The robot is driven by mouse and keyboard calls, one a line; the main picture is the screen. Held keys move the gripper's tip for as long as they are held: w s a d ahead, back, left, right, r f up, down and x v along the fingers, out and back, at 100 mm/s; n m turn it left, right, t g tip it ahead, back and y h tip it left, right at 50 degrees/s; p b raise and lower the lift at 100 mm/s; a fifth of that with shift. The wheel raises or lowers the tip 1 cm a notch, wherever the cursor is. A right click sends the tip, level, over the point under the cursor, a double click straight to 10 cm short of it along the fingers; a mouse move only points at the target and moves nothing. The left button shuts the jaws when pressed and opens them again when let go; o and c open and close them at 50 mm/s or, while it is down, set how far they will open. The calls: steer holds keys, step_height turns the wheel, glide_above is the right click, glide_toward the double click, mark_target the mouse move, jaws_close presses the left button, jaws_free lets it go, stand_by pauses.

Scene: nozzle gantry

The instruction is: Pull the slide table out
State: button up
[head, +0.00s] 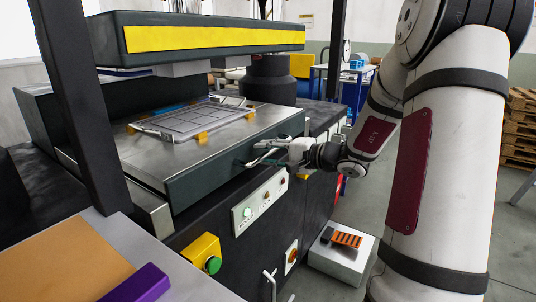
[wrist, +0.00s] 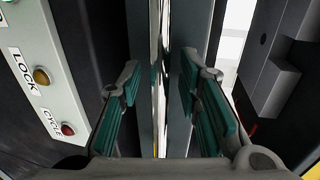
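The slide table (head: 225,165) has a bare metal top and a dark front face. It sits under the gantry beam with a framed plate (head: 190,119) on top. My gripper (head: 272,152) is at the table's dark front, beside its bar handle (head: 262,162), which it partly hides. In the wrist view my gripper (wrist: 166,92) is open, with teal pads apart on either side of long dark and shiny upright strips. No pad clearly touches anything.
A control panel (head: 258,204) with lit buttons is below the table front; its LOCK and CYCLE labels show in the wrist view (wrist: 45,85). A yellow box with a green button (head: 203,257) is lower left. A pale box (head: 343,255) stands on the floor.

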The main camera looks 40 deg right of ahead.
jaws_close()
